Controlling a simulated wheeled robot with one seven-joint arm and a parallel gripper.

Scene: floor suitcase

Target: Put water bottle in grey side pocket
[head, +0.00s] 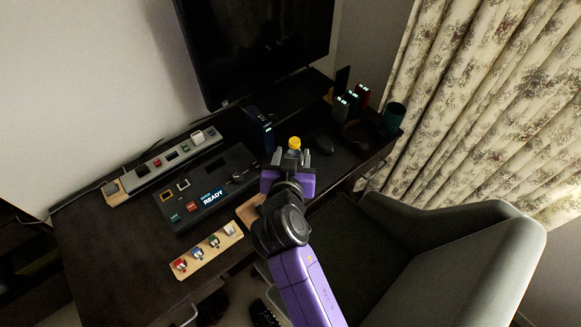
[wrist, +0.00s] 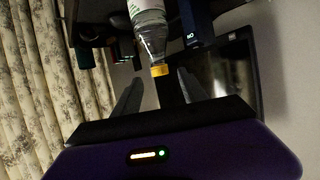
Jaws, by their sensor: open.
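The water bottle shows in the head view mainly as a yellow cap (head: 294,143) just beyond my gripper. In the wrist view the clear water bottle (wrist: 150,32) has a pale label and its yellow cap points down the picture. My gripper (head: 293,157) is open over the desk. In the wrist view the gripper's fingers (wrist: 160,78) stand apart on either side of the cap, with gaps to both. Most of the bottle is hidden behind my gripper in the head view. I cannot make out a grey side pocket in either view.
The dark desk (head: 100,245) holds a control box (head: 208,192), a power strip (head: 170,158), a wooden key strip (head: 207,250), a dark blue box (head: 259,128) and a mouse (head: 322,143). A monitor (head: 255,45) stands behind. A grey chair (head: 470,240) is at right.

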